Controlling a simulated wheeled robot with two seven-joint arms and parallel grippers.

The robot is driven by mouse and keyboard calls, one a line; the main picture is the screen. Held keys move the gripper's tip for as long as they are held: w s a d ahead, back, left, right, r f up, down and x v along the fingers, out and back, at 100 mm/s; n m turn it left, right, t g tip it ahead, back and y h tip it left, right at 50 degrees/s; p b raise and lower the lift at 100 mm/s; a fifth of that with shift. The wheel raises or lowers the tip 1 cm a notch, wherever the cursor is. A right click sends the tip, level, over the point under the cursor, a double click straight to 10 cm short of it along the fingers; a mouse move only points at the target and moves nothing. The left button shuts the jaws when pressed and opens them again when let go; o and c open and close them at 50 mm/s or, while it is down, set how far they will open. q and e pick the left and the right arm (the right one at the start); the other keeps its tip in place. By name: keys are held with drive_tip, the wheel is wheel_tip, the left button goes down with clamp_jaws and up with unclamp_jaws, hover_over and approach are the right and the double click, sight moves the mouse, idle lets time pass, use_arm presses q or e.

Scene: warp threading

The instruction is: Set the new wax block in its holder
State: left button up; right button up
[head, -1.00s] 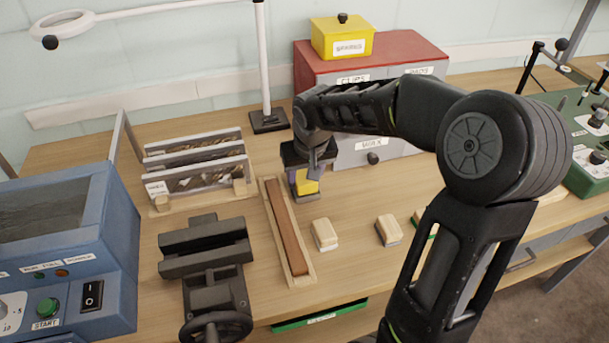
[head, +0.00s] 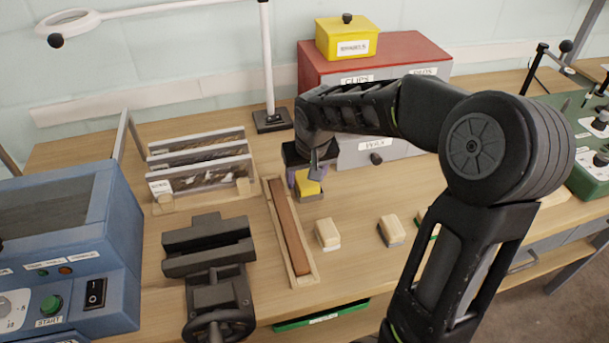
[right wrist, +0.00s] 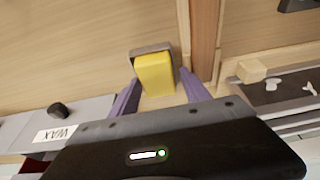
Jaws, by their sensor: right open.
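The yellow wax block (head: 308,185) sits in its small grey holder (head: 311,197) on the bench, just right of the long wooden tray with a brown strip. My right gripper (head: 308,172) is above the block, pointing down. In the right wrist view the purple fingers (right wrist: 160,100) stand apart on either side of the block (right wrist: 155,75), with gaps showing, so the gripper is open. The holder's grey rim (right wrist: 152,48) shows at the block's far edge. How deep the block sits is hard to tell. My left gripper is not in view.
The wooden tray (head: 309,283) lies close beside the holder. Two wooden-backed brushes (head: 327,234) (head: 391,230) lie to the front right. A drawer cabinet (head: 430,60) stands behind, a dark vise (head: 215,285) at front left. Reed racks (head: 200,180) stand at left.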

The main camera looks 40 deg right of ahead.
drive_tip(key=shift+s+d+f, duration=0.3)
drive_tip(key=shift+s+f, duration=0.05)
drive_tip(key=v, duration=0.5)
drive_tip(key=w+v, duration=0.1)
drive_tip(key=v, duration=0.2)
drive_tip(key=shift+s+a+r, duration=0.1)
drive_tip(key=shift+a+r, duration=0.15)
